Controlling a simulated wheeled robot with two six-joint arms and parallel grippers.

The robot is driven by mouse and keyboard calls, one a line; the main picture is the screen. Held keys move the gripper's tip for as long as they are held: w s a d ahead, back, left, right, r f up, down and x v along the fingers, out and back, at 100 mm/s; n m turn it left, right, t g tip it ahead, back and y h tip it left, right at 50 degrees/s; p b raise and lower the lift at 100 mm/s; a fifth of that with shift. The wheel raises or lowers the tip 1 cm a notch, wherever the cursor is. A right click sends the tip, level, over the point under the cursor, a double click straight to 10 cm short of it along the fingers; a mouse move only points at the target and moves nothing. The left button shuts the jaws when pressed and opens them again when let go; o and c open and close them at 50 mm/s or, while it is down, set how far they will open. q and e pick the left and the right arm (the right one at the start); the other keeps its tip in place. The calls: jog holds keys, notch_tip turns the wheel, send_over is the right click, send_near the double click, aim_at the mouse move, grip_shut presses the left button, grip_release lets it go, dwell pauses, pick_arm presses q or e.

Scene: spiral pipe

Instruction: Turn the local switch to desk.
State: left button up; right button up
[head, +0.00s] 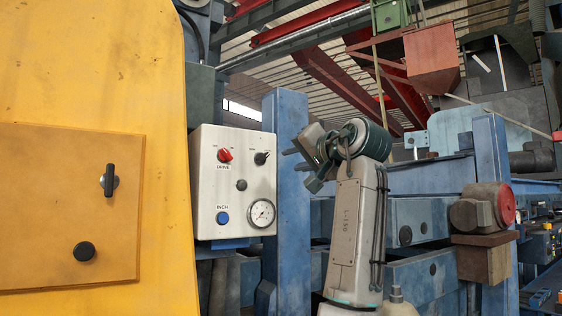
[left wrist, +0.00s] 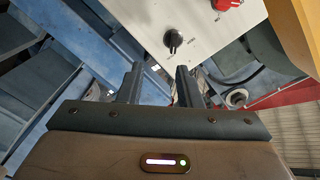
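The white control panel (head: 235,205) carries a small black rotary switch (head: 261,158) at its upper right. Its label is too small to read, so I cannot confirm it is the local switch. The black switch also shows in the left wrist view (left wrist: 173,40), beyond my fingertips. My left gripper (head: 293,159) is just right of the panel, with its fingers pointing toward the switch. In the left wrist view the gripper (left wrist: 159,70) is open and empty, its two dark fingers apart and not touching the switch. My right gripper is not in view.
On the panel are a red DRIVE knob (head: 224,155), a blue INCH button (head: 223,218), a small dark button (head: 241,184) and a round gauge (head: 262,213). A yellow cabinet (head: 160,60) stands left. A blue post (head: 290,225) stands right behind the panel.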

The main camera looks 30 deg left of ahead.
aim_at(266, 157)
pick_arm(q)
jog(key=p+x, duration=0.2)
jog(key=x, duration=0.1)
jog(key=s+r+p+x, duration=0.1)
jog(key=p+x, duration=0.1)
jog(key=x, duration=0.2)
jog(key=p+x, duration=0.2)
jog(key=x, duration=0.1)
jog(key=shift+s+a+r, duration=0.1)
jog(key=shift+a+r, duration=0.3)
jog(key=shift+a, duration=0.1)
jog(key=shift+d, duration=0.1)
grip_shut()
